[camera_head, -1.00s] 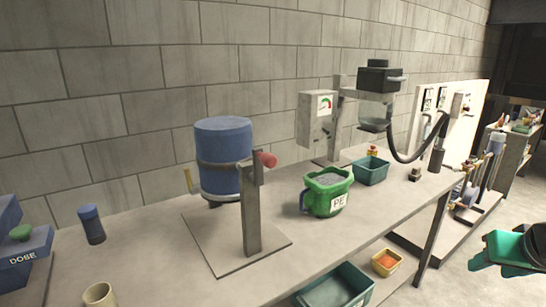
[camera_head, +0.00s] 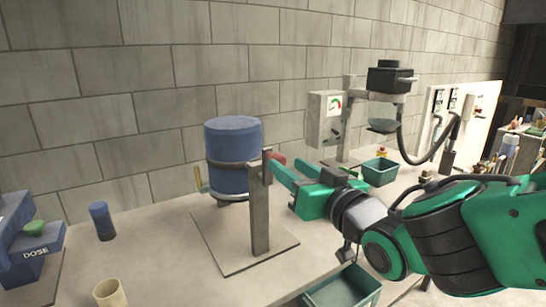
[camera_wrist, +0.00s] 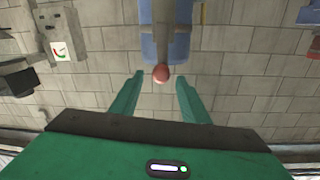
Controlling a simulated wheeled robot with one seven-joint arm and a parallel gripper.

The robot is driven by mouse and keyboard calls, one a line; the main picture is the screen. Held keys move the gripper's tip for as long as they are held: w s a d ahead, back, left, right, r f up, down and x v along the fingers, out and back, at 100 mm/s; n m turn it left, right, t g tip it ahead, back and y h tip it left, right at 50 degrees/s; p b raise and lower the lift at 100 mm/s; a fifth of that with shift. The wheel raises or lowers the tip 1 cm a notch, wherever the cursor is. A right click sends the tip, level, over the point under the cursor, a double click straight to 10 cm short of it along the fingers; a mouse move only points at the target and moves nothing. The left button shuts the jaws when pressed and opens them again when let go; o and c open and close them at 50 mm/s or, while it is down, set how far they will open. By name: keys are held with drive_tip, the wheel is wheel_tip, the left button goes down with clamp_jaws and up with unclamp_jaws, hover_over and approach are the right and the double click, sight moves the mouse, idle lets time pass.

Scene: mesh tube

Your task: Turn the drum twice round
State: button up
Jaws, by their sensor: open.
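The blue drum (camera_head: 232,142) hangs upright on a grey post (camera_head: 259,215) on a flat base plate. A red knob (camera_head: 279,157) sticks out to the right at the top of the post. My gripper (camera_head: 277,170) is open, its fingertips close to the knob from the right. In the wrist view the red knob (camera_wrist: 161,73) lies between and just beyond the two fingertips of my gripper (camera_wrist: 160,82), with gaps on both sides. The drum (camera_wrist: 158,45) shows behind it, partly hidden by the post.
A blue DOSE block (camera_head: 32,240), a dark blue cylinder (camera_head: 102,221) and a beige cup (camera_head: 110,293) stand at left. A press-like stand with a gauge (camera_head: 326,118) and a teal bin (camera_head: 380,171) stand behind my arm. Another bin (camera_head: 345,288) sits low in front.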

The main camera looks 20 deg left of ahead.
sight(273, 155)
drive_tip(key=x, duration=0.8)
drive_tip(key=shift+w+a+f, duration=0.1)
drive_tip(key=shift+w+a, duration=0.05)
drive_tip(key=shift+w, duration=0.1)
clamp_jaws()
